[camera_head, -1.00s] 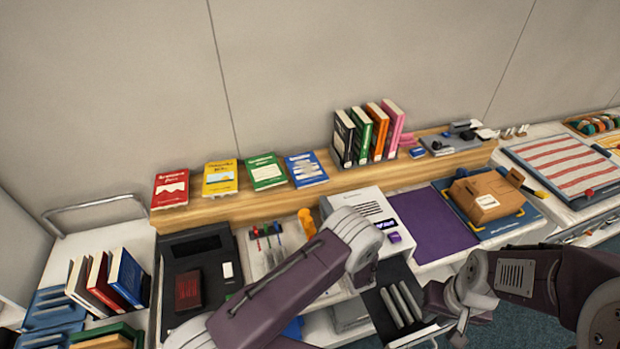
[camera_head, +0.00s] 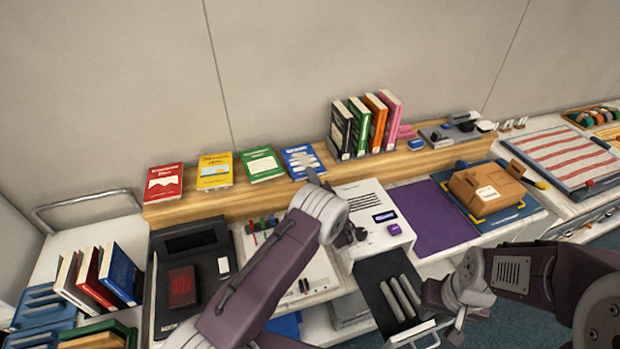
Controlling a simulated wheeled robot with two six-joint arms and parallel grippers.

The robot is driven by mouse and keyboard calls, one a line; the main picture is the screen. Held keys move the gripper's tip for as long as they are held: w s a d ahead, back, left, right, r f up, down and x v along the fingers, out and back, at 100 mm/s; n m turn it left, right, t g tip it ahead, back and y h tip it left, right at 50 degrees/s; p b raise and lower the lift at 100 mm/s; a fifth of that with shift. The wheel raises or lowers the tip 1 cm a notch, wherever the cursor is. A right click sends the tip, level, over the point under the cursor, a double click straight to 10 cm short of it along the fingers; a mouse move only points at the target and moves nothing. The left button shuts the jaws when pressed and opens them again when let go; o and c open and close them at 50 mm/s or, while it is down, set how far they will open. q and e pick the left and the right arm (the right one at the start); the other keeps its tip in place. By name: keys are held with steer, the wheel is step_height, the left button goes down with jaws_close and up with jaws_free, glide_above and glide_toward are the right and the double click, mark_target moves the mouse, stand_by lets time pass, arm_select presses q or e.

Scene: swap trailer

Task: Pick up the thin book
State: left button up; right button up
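Four books lie face-up in a row on the wooden ledge: red (camera_head: 164,182), yellow (camera_head: 215,171), green (camera_head: 262,164) and blue (camera_head: 302,161). Black (camera_head: 340,130), green (camera_head: 359,126), orange (camera_head: 376,122) and pink (camera_head: 391,118) books stand upright farther right. Which book is the thin one is unclear. My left gripper (camera_head: 346,236) is near the white printer's left side, below the blue book; its fingers are small and partly hidden by my wrist. My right gripper (camera_head: 460,317) is low at the right, beside the dark tray, apart from any book. Neither opening shows clearly.
Leaning books (camera_head: 97,277) stand on the left cart. A black case (camera_head: 190,262), white printer (camera_head: 372,216), purple mat (camera_head: 430,218), cardboard box (camera_head: 486,190) and dark tray with grey rods (camera_head: 392,290) fill the worktop. The wooden ledge (camera_head: 240,203) runs behind them.

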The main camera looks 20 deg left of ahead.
arm_select(q)
steer(key=shift+s+d+r, duration=0.1)
steer(key=shift+s, duration=0.05)
steer(key=shift+c, duration=1.4)
arm_select(e)
steer(key=shift+s+d, duration=0.1)
arm_select(q)
jaws_close()
arm_select(e)
steer(key=shift+r, duration=0.1)
